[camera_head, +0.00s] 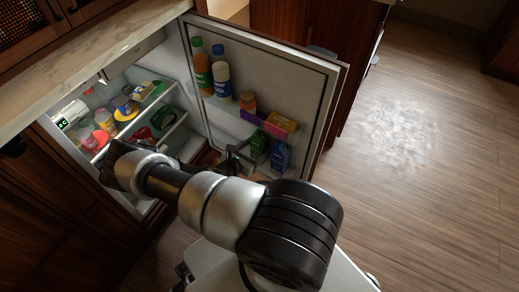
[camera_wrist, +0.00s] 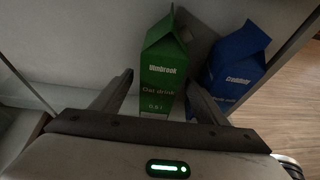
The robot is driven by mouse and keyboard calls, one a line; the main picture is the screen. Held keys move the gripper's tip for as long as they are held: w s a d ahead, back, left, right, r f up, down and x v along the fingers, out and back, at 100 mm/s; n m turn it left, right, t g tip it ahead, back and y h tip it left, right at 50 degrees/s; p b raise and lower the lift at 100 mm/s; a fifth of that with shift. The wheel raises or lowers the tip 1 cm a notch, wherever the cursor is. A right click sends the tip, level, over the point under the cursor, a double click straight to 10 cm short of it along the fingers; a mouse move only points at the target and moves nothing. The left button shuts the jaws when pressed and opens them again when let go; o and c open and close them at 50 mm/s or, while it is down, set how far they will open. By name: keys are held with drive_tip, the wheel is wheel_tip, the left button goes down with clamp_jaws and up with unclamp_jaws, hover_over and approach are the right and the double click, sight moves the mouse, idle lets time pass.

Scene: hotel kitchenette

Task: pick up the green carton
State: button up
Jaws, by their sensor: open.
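The green carton (camera_wrist: 163,68) stands in the lower part of the open fridge door. It has a gabled top and a label reading "Oat drink". In the wrist view my gripper (camera_wrist: 160,78) is open, with one finger on each side of the carton's lower part. I cannot tell whether either finger touches it. In the head view the green carton (camera_head: 259,142) shows beside my gripper (camera_head: 238,158), which is partly hidden by my arm.
A blue carton (camera_wrist: 236,62) stands just right of the green one, close to the right finger. The fridge shelves (camera_head: 150,105) at left hold several items. The floor (camera_head: 430,140) at right is clear.

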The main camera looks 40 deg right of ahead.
drive_tip(key=shift+w+d+f, duration=0.2)
drive_tip(key=shift+d, duration=0.3)
drive_tip(key=c, duration=1.3)
drive_tip(key=shift+r, duration=0.1)
drive_tip(key=shift+c, duration=0.7)
drive_tip(key=shift+r, duration=0.1)
